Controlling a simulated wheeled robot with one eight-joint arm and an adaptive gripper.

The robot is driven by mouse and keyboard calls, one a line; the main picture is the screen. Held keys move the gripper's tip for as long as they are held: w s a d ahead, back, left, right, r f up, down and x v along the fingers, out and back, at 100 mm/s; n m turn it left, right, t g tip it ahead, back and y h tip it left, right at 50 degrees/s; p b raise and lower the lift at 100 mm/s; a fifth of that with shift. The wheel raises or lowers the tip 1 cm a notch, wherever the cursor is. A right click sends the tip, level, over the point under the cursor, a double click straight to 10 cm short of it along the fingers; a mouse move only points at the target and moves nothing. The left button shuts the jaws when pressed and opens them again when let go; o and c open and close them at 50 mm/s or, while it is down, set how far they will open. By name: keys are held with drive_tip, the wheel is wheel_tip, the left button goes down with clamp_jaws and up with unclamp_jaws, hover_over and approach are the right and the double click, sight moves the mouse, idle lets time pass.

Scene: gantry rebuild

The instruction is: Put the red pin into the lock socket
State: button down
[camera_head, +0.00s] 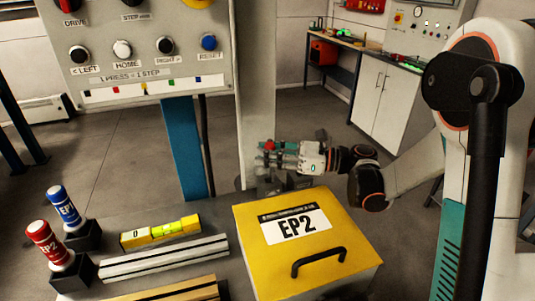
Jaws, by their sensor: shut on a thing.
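My gripper (264,158) is at the middle of the view, behind the yellow box, with its fingers pointing left. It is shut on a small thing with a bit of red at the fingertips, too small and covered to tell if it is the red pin. Just below the fingers is a dark grey fixture (270,184), partly hidden by the box; I cannot tell whether it is the lock socket. A red cylinder marked EP2 (44,240) stands tilted in a black block at the lower left.
A blue cylinder marked EP1 (63,207) stands in a black block behind the red one. A yellow box marked EP2 (349,232) with a black handle fills the front middle. A yellow level (160,232) and metal rails (165,258) lie left of it. A button panel (140,50) hangs above.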

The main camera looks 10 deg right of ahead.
drive_tip(key=shift+f, duration=0.1)
idle(0.3)
drive_tip(key=shift+f+b, duration=0.35)
drive_tip(key=shift+b, duration=0.05)
drive_tip(key=shift+f+b, duration=0.65)
drive_tip(key=shift+f, duration=0.15)
drive_tip(key=shift+s+f, duration=0.1)
drive_tip(key=shift+f, duration=0.1)
